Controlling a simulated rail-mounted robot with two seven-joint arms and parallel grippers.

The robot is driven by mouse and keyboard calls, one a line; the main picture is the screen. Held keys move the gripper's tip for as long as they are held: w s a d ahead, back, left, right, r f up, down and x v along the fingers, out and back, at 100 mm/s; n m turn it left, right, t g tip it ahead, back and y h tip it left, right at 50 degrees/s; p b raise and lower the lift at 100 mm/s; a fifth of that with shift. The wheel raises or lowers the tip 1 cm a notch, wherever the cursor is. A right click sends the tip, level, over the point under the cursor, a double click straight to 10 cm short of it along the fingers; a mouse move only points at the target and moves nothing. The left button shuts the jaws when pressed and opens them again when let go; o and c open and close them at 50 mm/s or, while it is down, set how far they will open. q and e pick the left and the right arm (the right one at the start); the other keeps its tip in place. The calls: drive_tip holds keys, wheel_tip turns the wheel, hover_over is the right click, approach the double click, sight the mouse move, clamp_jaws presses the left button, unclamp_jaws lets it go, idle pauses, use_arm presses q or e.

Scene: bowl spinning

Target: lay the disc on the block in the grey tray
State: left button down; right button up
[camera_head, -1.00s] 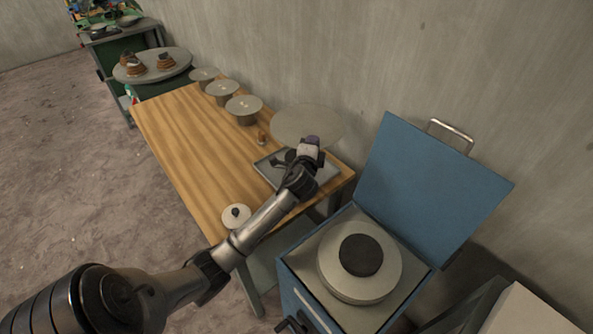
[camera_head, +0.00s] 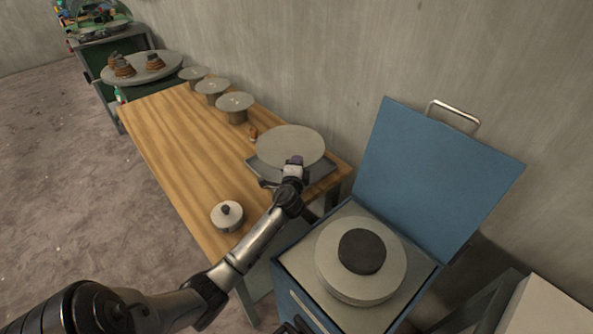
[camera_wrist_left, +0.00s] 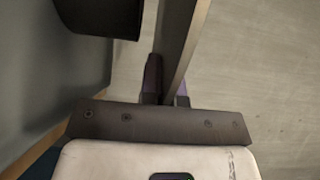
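The large grey disc (camera_head: 290,143) is above the grey tray (camera_head: 322,172) at the table's near right corner. It looks about level. My left gripper (camera_head: 296,161) is at the disc's near edge. In the left wrist view its fingers (camera_wrist_left: 167,88) are shut on the disc's rim, which shows edge-on as a thin strip (camera_wrist_left: 187,42). A dark round block (camera_wrist_left: 98,16) shows there on the left, the tray side, with a gap between it and the disc. In the head view the disc hides the block.
A blue box with a raised lid (camera_head: 437,180) stands right of the table (camera_head: 190,145), holding a round pale slab with a dark disc (camera_head: 362,251). A small lidded pot (camera_head: 227,217) is near the front edge. Several pedestal stands (camera_head: 235,106) line the back.

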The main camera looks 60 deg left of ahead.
use_arm(q)
wheel_tip(320, 180, down, 2)
drive_tip(key=shift+f, duration=0.1)
drive_tip(key=shift+b, duration=0.35)
drive_tip(key=c, duration=1.8)
unclamp_jaws()
drive_tip(key=shift+f, duration=0.15)
drive_tip(key=o, duration=0.5)
drive_tip(key=shift+c, duration=0.2)
